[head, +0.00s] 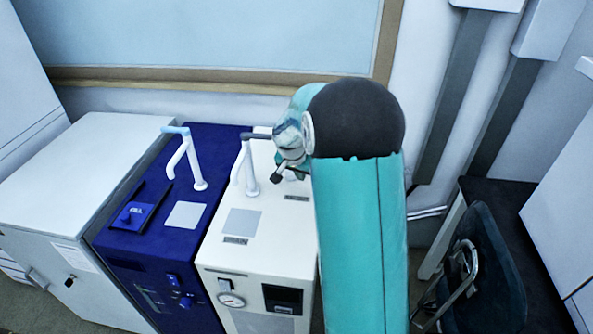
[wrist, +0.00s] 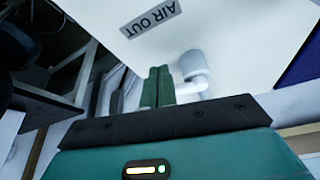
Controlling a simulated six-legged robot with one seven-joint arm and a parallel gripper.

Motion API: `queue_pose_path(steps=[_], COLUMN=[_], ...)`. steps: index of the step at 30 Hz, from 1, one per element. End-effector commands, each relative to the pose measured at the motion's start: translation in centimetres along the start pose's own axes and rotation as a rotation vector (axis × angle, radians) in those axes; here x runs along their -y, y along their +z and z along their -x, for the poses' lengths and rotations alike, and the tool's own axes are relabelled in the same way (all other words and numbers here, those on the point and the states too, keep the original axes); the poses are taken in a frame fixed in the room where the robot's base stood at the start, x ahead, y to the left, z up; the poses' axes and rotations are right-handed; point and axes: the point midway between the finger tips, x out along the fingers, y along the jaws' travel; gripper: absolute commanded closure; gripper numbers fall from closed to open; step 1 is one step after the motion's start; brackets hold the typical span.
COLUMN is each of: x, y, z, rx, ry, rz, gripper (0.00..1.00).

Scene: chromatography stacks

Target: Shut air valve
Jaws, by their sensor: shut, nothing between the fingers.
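In the wrist view, my gripper (wrist: 158,86) has its two green fingers together with nothing between them. A white valve fitting (wrist: 194,68) with a rounded grey-white cap stands just right of the fingertips. I cannot tell whether they touch. A label reading AIR OUT (wrist: 152,18) appears upside down on the white panel beyond. In the head view, the white cabinet (head: 262,215) stands left of my teal arm, which hides part of its top. My gripper is over the right side of that top, its fingertips largely hidden. The valve's open or shut position is unclear.
A white tap (head: 248,170) with a dark handle stands on the same top. The blue cabinet (head: 175,225) beside it carries a similar tap (head: 188,165). A white cabinet (head: 75,180) is further left. A dark chair (head: 485,275) stands at right.

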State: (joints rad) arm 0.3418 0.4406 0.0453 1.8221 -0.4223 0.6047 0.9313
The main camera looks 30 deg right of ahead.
Motion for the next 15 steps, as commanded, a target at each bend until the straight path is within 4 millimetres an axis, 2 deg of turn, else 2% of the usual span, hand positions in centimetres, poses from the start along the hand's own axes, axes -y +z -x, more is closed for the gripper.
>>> queue_pose_path(steps=[1,6,15], x=[-0.1,-0.1,0.0], y=[-0.8,-2.2,-2.4], z=[-0.3,-0.8,-0.9], rx=[0.000,0.000,0.000], ry=[0.001,0.000,0.000], rz=[-0.004,-0.001,0.000], gripper=[1.00,1.00,1.00])
